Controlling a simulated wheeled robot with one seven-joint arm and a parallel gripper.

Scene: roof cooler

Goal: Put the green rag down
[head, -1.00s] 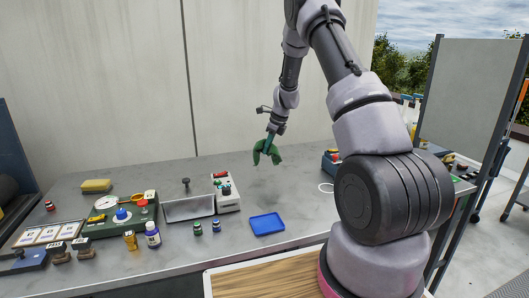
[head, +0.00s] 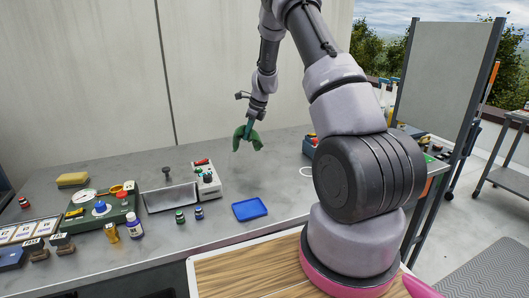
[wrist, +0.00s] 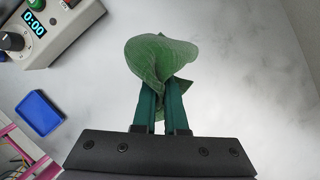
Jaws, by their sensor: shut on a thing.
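The green rag (head: 247,138) hangs bunched from my gripper (head: 248,127) above the grey table (head: 270,165), toward its back. In the wrist view the rag (wrist: 160,58) is pinched between the two teal fingers of my gripper (wrist: 160,95), with folds showing above and a bit below the fingers. The table's mottled grey top fills the background there. The gap between rag and table is hard to judge, but the rag appears to be off the surface.
A blue tray (head: 250,209) lies in front of the rag. A white device with a display (wrist: 45,28) stands left, beside a metal tray (head: 171,198). The table around the rag is clear.

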